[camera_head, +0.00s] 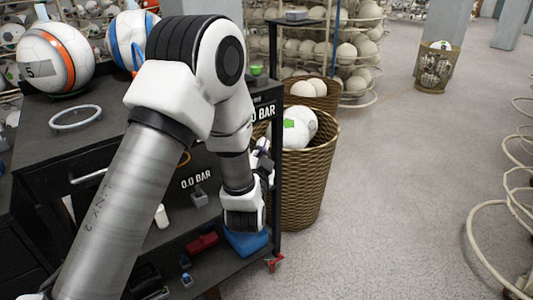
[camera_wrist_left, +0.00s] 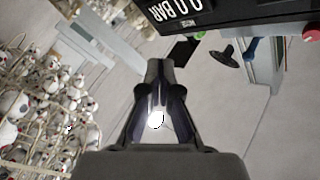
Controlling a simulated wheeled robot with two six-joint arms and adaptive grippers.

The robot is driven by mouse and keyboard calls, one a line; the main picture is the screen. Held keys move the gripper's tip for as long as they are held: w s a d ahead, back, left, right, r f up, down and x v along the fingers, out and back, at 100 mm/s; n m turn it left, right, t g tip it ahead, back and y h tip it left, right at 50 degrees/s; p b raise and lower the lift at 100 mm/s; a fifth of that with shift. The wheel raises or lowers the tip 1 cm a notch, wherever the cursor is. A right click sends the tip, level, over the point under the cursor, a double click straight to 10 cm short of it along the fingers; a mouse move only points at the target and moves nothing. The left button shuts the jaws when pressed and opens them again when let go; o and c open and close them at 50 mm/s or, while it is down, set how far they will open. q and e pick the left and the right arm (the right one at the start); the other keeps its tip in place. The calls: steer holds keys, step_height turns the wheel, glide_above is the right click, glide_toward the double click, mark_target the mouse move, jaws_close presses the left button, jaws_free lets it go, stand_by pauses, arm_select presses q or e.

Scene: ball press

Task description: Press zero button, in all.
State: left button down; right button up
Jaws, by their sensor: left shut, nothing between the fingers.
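A black panel with a 0.0 BAR readout (camera_wrist_left: 178,10) shows upside down at the top of the left wrist view. Part of the same kind of readout (camera_head: 264,112) shows behind my arm in the head view. Small lettering (camera_wrist_left: 187,22) sits beside the readout in the wrist view; I cannot make out a zero button. My left gripper (camera_wrist_left: 160,66) is shut and empty, its tips apart from and just below the panel in that picture. In the head view my left gripper (camera_head: 264,147) is small, partly hidden by my arm. My right gripper is not in view.
A second 0.0 BAR readout (camera_head: 196,180) is on the dark cart (camera_head: 75,180). A wicker basket of balls (camera_head: 310,180) stands close right of my gripper. Balls rest on the cart top.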

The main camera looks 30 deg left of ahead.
arm_select(q)
steer(key=w+a+p, duration=0.1)
steer(key=w+a, duration=0.2)
steer(key=a, duration=0.6)
steer(key=shift+a+r+t, duration=0.3)
steer(key=shift+a+r, duration=0.05)
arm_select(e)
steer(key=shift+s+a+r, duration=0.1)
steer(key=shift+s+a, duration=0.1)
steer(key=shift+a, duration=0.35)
arm_select(q)
steer(key=shift+a, duration=0.1)
stand_by(0.8)
steer(key=shift+w+a+p, duration=0.15)
steer(key=shift+a+p, duration=0.15)
steer(key=shift+p, duration=0.05)
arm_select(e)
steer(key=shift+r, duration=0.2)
arm_select(q)
steer(key=shift+w+a, duration=0.2)
steer(key=shift+a, duration=0.25)
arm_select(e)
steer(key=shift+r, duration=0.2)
arm_select(q)
steer(key=shift+d, duration=0.1)
stand_by(0.4)
steer(key=shift+s+d, duration=0.35)
steer(key=shift+d, duration=0.4)
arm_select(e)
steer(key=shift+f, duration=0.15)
